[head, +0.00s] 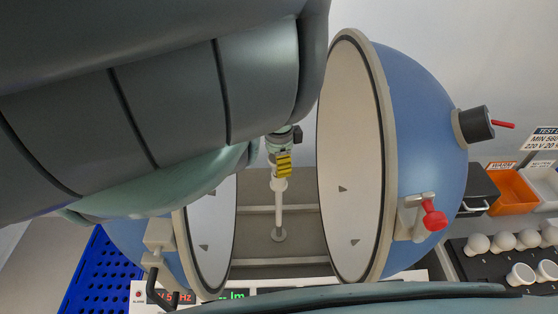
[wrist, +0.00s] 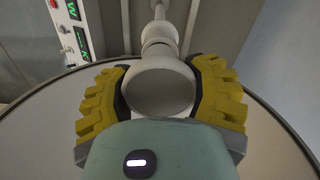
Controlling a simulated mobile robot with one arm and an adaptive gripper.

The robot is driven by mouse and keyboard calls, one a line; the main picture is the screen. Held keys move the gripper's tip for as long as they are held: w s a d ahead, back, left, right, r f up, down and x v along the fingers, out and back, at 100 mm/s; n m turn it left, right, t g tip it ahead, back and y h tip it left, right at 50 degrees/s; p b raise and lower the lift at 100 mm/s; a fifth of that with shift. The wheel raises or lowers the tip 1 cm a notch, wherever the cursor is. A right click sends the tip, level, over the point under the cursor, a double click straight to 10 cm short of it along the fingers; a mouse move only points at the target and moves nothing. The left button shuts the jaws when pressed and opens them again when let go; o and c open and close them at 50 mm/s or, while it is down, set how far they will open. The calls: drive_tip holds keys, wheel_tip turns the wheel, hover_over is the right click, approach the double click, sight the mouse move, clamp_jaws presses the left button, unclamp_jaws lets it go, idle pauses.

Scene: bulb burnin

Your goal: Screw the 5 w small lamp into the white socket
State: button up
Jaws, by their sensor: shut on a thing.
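My gripper (wrist: 160,88) is shut on a white round lamp (wrist: 157,93), with a yellow ribbed finger on each side. In the head view my gripper (head: 283,163) is above the white socket (head: 278,185) on a thin upright white post (head: 279,212), between two open sphere halves. In the wrist view the white socket (wrist: 159,33) is in line just beyond the lamp. Whether the lamp's base is seated in it cannot be told. The lamp's wattage mark is not visible, and my gripper hides the lamp in the head view.
The blue right half (head: 420,130) and the left half (head: 212,240) of the sphere stand close on both sides. A meter panel (head: 215,296) is in front. At right are a black tray (head: 485,262) of white bulbs and an orange bin (head: 512,190). A blue crate (head: 92,275) is lower left.

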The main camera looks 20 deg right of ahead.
drive_tip(key=m, duration=0.4)
drive_tip(key=shift+s+m, duration=0.1)
drive_tip(key=shift+m, duration=0.2)
drive_tip(key=m+b, duration=0.1)
drive_tip(key=m, duration=0.4)
drive_tip(key=o, duration=1.2)
